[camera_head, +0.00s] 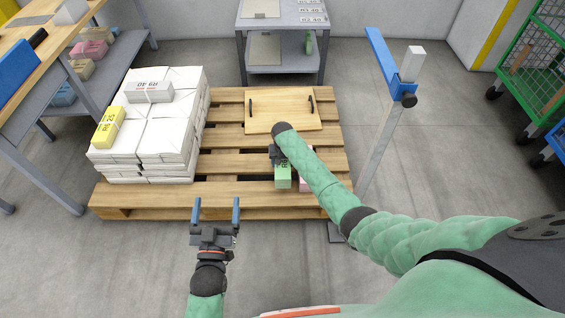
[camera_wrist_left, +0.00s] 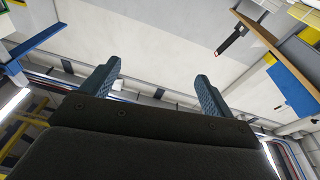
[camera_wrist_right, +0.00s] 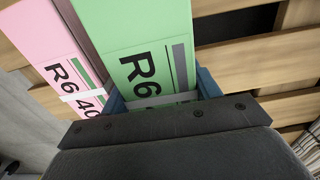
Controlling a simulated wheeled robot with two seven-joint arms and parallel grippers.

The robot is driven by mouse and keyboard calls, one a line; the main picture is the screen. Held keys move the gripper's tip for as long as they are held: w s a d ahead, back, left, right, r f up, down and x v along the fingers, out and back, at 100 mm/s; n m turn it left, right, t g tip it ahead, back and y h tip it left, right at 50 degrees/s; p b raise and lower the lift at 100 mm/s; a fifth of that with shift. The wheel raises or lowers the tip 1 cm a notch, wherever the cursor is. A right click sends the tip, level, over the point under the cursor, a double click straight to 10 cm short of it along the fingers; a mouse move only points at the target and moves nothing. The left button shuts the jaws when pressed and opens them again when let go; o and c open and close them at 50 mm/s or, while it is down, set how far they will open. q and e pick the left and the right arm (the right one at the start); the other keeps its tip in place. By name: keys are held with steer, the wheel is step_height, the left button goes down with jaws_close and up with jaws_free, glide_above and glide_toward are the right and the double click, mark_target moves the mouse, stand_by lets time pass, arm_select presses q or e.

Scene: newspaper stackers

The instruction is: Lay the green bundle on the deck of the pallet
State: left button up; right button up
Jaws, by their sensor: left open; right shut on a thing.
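The green bundle (camera_head: 283,174) is low over the front right part of the wooden pallet (camera_head: 150,198). My right gripper (camera_wrist_right: 160,98) is shut on the green bundle, with a blue finger on either side in the right wrist view (camera_wrist_right: 138,38). I cannot tell whether the bundle's underside touches the deck. A pink bundle (camera_head: 306,184) is close beside it on the right; it also shows in the right wrist view (camera_wrist_right: 42,50). My left gripper (camera_head: 218,212) is open and empty in front of the pallet; its fingers also show in the left wrist view (camera_wrist_left: 155,92).
White paper stacks (camera_head: 172,135) fill the pallet's left side, with a yellow bundle (camera_head: 109,127) and a grey bundle (camera_head: 150,90) on top. A wooden board with handles (camera_head: 283,113) lies at the back right. A blue-topped post (camera_head: 385,130) stands right of the pallet.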

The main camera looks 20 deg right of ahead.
steer(key=shift+w, duration=0.1)
steer(key=shift+f+b, duration=0.3)
steer(key=shift+f, duration=0.7)
arm_select(q)
step_height(320, 180, up, 12)
steer(key=s+t, duration=0.1)
steer(key=t, duration=0.3)
steer(key=shift+a+f+h, duration=0.25)
steer(key=shift+a+h, duration=0.15)
steer(key=shift+a, duration=0.05)
steer(key=shift+s+f, duration=0.1)
steer(key=shift+f, duration=0.15)
steer(key=shift+f, duration=0.1)
arm_select(e)
steer(key=shift+f, duration=0.1)
arm_select(q)
steer(key=shift+f+b, duration=0.15)
steer(key=shift+b, duration=0.25)
arm_select(e)
steer(key=shift+f, duration=0.45)
